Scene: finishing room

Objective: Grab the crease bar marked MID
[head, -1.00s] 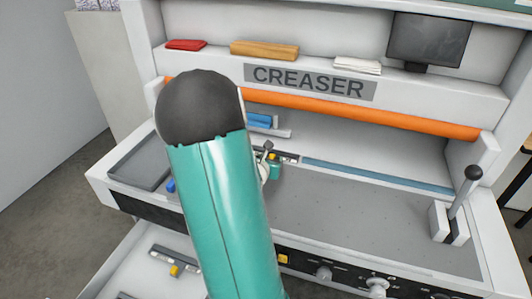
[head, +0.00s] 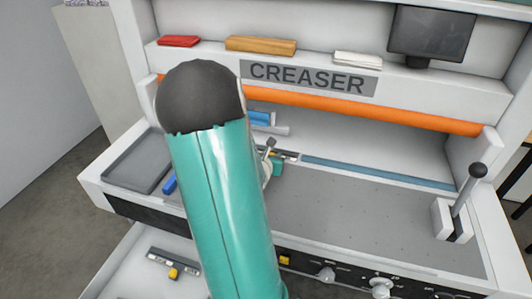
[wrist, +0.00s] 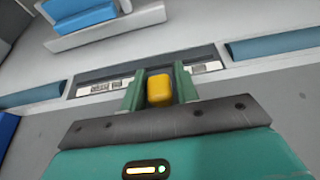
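In the wrist view a dark crease bar (wrist: 100,87) lies in line with the blue strip at the back of the creaser bed. It has pale label patches, too small to read, so I cannot confirm MID. Its yellow grip block (wrist: 159,90) stands between the two green fingers of my gripper (wrist: 159,82). The fingers are close on both sides; whether they press on it is unclear. In the head view my arm hides part of this spot, and the bar (head: 292,155) shows only slightly beside my gripper (head: 276,160).
Another bar with a yellow grip (head: 173,272) lies in the open drawer at lower left. An orange roller (head: 370,112) spans above the bed. A lever (head: 466,195) stands at right. A grey tray (head: 137,160) is at left. The grey bed (head: 350,215) is clear.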

